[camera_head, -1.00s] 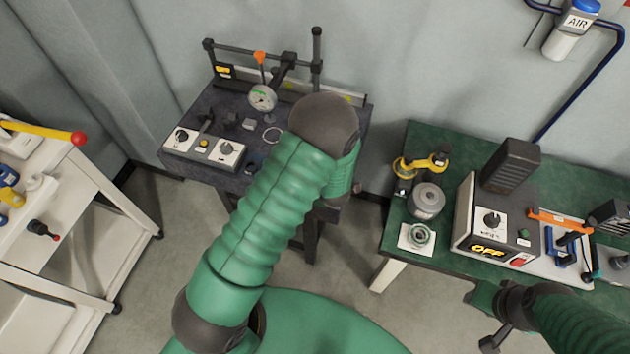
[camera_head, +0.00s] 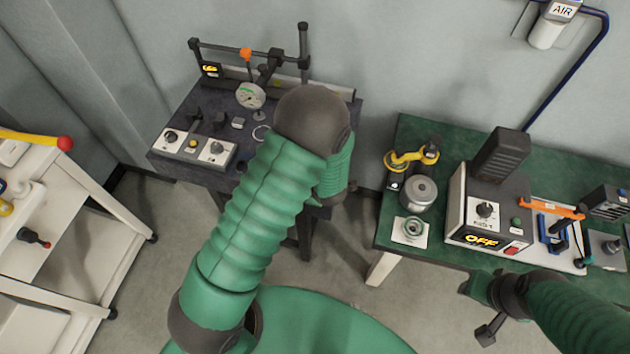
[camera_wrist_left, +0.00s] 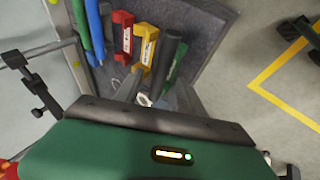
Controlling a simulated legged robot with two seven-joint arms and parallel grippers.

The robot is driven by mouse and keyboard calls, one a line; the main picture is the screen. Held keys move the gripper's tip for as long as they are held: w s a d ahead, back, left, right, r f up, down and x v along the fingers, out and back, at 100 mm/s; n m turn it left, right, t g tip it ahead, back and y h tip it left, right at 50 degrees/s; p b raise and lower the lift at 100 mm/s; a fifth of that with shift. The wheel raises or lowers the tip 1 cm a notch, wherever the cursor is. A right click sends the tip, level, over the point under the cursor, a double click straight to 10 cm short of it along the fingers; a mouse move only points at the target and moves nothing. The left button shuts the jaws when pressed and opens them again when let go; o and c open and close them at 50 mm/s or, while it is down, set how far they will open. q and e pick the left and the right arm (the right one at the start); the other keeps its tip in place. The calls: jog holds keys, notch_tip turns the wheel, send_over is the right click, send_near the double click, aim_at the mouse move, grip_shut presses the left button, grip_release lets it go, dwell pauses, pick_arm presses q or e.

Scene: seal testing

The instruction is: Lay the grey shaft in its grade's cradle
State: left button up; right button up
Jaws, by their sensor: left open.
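In the left wrist view a dark grey rod (camera_wrist_left: 166,58), seemingly the grey shaft, slants down toward my left gripper (camera_wrist_left: 155,97). The gripper is open; its fingers show only partly past the dark edge of the wrist, and I cannot tell whether they touch the rod. A red block (camera_wrist_left: 122,36) and a yellow block (camera_wrist_left: 146,45) with white labels stand beside the rod. I cannot tell which piece is the grey grade's cradle. In the head view my left arm hides its own gripper. My right gripper (camera_head: 485,308) is at the lower right, away from the green bench.
The dark left bench (camera_head: 185,115) carries a dial gauge (camera_head: 250,95) on a stand and a control box (camera_head: 194,149). The green bench (camera_head: 440,135) at right holds a machine (camera_head: 487,215) and a metal cylinder (camera_head: 419,192). A white cart (camera_head: 85,200) stands at far left.

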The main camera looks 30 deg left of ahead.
pick_arm(q)
jog(key=p+v, duration=0.2)
jog(key=v, duration=1.2)
jog(key=shift+f, duration=0.15)
jog(key=w+d+m+t+h+b, duration=0.25)
jog(key=d+m+h, duration=0.25)
jog(key=m, duration=0.4)
jog(key=s+a+m+g+b, duration=0.2)
jog(key=s+m+g, duration=0.2)
jog(key=s+m, duration=0.7)
jog(key=shift+a+r+m+g+h, duration=0.3)
jog(key=shift+a+m+g+h, duration=0.1)
jog(key=shift+m, duration=0.6)
